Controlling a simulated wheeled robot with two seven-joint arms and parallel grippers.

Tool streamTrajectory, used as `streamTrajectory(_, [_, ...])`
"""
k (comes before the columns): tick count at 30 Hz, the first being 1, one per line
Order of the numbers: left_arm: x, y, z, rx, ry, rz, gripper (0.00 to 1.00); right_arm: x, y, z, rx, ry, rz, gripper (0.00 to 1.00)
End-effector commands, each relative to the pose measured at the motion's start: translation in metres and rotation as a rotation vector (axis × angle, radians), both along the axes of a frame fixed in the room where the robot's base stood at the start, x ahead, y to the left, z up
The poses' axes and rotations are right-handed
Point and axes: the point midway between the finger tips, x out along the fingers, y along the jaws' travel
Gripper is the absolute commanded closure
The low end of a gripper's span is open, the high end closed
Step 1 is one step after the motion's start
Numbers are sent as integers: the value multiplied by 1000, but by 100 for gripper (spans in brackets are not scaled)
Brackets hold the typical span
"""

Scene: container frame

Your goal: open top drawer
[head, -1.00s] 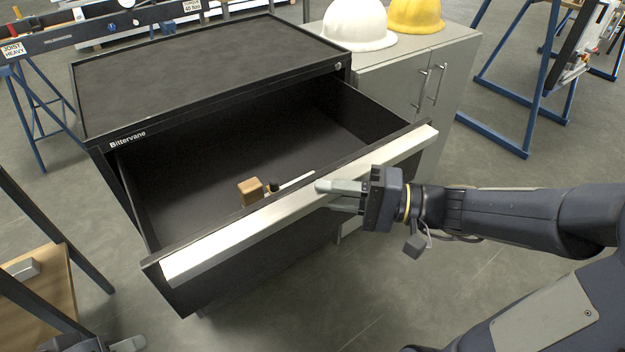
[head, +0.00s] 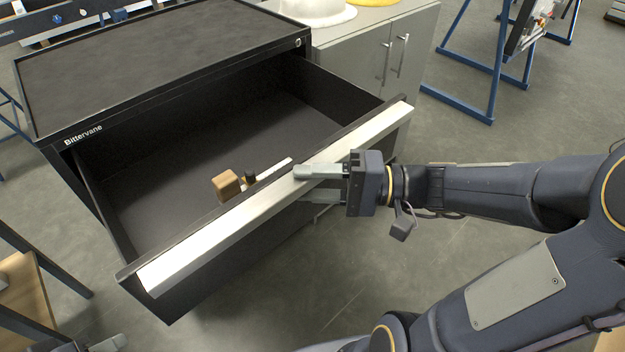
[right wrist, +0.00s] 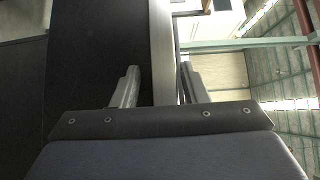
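The black Bittervane cabinet (head: 165,62) has its top drawer (head: 185,165) pulled far out. A pale metal handle strip (head: 240,218) runs along the top of the drawer front. My right gripper (head: 308,183) is at the handle, right of its middle, with one finger above the strip and one below its front edge. In the right wrist view, the parted fingers (right wrist: 158,88) straddle the strip, with a dark gap beside the left finger. My left gripper (head: 108,344) shows only partly at the bottom left edge, away from the drawer.
Inside the drawer lie a small wooden block (head: 226,185), a small black piece and a white strip. A grey cupboard (head: 375,50) with hard hats on top stands right of the cabinet. A wooden-topped table (head: 40,300) is at lower left. Open floor lies in front.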

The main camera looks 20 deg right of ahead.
Motion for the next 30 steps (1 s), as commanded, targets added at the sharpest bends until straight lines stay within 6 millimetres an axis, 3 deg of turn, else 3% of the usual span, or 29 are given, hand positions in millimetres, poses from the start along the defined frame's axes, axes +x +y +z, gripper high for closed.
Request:
streamTrajectory(7, [0, 0, 1, 0, 0, 0, 64, -3, -9, 2, 1, -5, -3, 60])
streamTrajectory(19, [0, 0, 0, 0, 0, 0, 64, -31, -63, 0, 0, -1, -3, 60])
streamTrajectory(30, [0, 0, 0, 0, 0, 0, 64, -36, -70, 1, 0, -1, 0, 60])
